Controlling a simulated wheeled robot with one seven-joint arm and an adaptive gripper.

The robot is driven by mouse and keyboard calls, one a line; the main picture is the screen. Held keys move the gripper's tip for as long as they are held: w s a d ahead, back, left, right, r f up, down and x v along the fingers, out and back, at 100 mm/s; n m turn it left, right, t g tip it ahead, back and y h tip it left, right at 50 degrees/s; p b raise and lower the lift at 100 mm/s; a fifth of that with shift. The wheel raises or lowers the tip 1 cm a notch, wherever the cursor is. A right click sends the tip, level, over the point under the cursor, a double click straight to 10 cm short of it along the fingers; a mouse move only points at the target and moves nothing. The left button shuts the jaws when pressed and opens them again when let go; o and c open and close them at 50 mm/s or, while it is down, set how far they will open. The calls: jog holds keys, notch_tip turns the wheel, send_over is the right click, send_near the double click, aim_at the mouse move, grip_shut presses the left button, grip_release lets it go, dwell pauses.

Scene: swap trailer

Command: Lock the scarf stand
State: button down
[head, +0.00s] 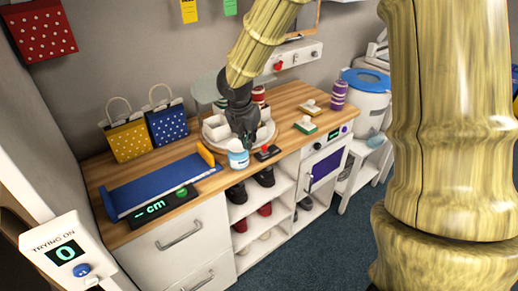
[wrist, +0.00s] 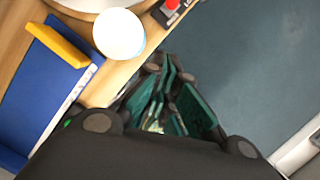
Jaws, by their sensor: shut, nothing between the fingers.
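I cannot pick out a scarf stand for certain. A round white stand (head: 266,133) with pale box-like holders and a red rolled item stands on the wooden counter, partly hidden by my arm. Its rim shows at the top of the wrist view (wrist: 85,5). A small black box with a red knob (head: 267,153) sits at the counter's front edge, and also shows in the wrist view (wrist: 172,7). My gripper (head: 248,145) is shut and empty, just above and behind a white and blue cup (head: 238,159). The cup shows near it in the wrist view (wrist: 118,34).
A blue measuring board (head: 150,186) with a yellow end piece lies left of the cup. Two stamp-like blocks and a purple striped cylinder (head: 338,95) stand to the right. Shoe shelves (head: 262,205) are below. Open floor lies in front.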

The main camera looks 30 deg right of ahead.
aim_at(264, 150)
jog(key=shift+w+d+r, duration=0.1)
jog(key=shift+d+r, duration=0.05)
jog(key=shift+r, duration=0.15)
jog(key=x, duration=0.3)
jog(key=d+p+x, duration=0.1)
jog(key=x, duration=0.3)
jog(key=w+d+x, duration=0.1)
jog(key=x, duration=0.3)
jog(key=shift+w+d+r, duration=0.15)
jog(key=shift+r, duration=0.05)
jog(key=shift+w+d+f+p, duration=0.15)
jog(key=shift+w+d+p, duration=0.15)
jog(key=shift+d+p, duration=0.1)
jog(key=shift+d, duration=0.2)
